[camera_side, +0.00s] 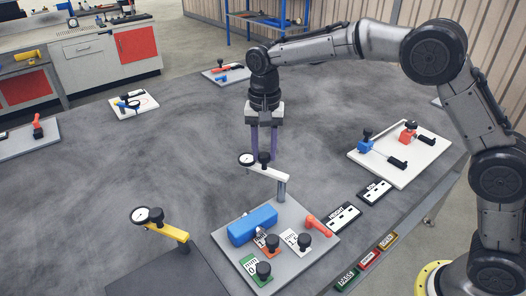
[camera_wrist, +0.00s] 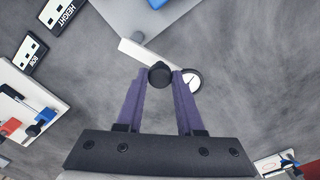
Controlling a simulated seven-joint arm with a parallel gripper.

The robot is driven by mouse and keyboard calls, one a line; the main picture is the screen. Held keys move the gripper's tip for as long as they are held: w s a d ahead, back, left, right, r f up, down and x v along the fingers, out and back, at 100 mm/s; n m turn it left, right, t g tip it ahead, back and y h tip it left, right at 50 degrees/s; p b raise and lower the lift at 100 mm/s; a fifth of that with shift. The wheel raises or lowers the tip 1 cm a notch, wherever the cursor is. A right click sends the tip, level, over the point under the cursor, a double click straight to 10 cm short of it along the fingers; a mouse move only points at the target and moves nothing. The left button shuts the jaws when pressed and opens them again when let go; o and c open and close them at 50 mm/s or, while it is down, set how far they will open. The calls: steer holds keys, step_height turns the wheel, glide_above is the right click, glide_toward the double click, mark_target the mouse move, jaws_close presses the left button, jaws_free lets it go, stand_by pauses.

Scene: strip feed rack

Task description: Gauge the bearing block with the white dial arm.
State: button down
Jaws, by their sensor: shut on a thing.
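The white dial arm (camera_side: 270,172) stands on a grey post on the grey plate (camera_side: 308,243), with a round dial (camera_side: 246,160) at its free end. It also shows in the wrist view (camera_wrist: 134,50), where its dial (camera_wrist: 190,78) lies beyond the plate's edge, away from the block. My gripper (camera_side: 264,156) is shut on the black knob (camera_wrist: 160,75) on top of the arm, one purple finger on each side. The bearing block, a blue block (camera_side: 252,225), lies on the plate; only its edge shows in the wrist view (camera_wrist: 165,3).
Green (camera_side: 250,269), orange and white tags with black knobs sit before the block, and a red handle (camera_side: 318,226) lies to its right. A yellow dial arm (camera_side: 165,230) stands at left. HEIGHT (camera_side: 338,218) and BOW plates lie at right. The table behind is mostly clear.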

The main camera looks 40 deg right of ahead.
steer(key=shift+w+d+m, duration=0.1)
steer(key=shift+d+m, duration=0.05)
steer(key=shift+m, duration=0.25)
steer(key=c, duration=0.5)
jaws_free()
steer(key=shift+r, duration=6.9)
